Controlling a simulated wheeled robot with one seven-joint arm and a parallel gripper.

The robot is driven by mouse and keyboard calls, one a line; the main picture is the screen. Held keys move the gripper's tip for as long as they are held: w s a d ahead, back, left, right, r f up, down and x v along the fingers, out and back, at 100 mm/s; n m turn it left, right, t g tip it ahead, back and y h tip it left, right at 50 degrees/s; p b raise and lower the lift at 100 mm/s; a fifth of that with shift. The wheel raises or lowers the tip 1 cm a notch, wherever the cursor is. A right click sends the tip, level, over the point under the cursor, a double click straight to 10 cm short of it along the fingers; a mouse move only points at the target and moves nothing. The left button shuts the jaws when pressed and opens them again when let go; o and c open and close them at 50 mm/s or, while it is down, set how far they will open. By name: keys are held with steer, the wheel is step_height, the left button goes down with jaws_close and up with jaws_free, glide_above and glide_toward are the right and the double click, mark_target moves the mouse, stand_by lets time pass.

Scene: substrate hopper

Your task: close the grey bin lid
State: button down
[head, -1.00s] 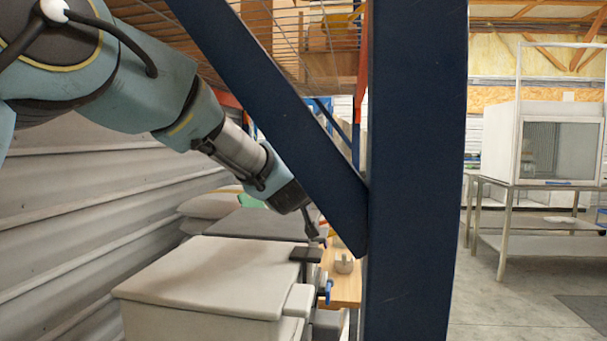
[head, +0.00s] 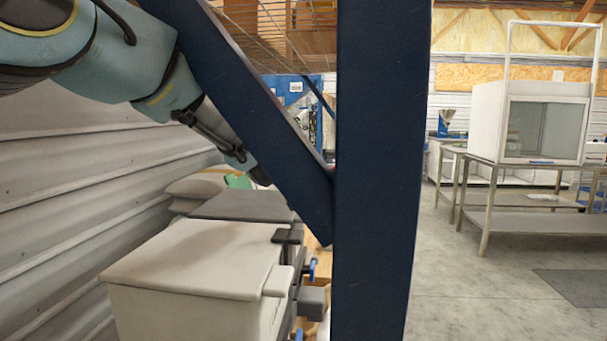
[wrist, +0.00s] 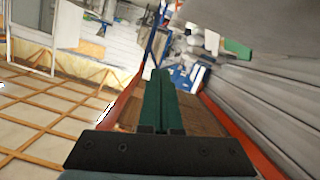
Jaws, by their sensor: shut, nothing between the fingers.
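In the head view a dark grey lid (head: 243,206) lies flat on a bin behind a nearer bin. The nearer bin has a pale grey-white lid (head: 200,258), which also lies flat with no visible gap. A dark latch-like piece (head: 287,237) sits at its right edge. In the head view my arm passes behind the blue diagonal brace, and my gripper is hidden there. In the wrist view my gripper (wrist: 162,78) shows its green fingers together and empty. Whether it touches either lid cannot be seen.
A blue rack post (head: 378,170) and diagonal brace (head: 270,120) stand close in front of my arm. A corrugated wall (head: 60,220) borders the bins at left. Sacks (head: 195,187) lie behind them. Open floor (head: 470,290) is at right, with a steel table (head: 530,215).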

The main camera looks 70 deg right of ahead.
steer(key=b+v, duration=0.3)
steer(key=v, duration=0.7)
steer(key=shift+s+r, duration=0.3)
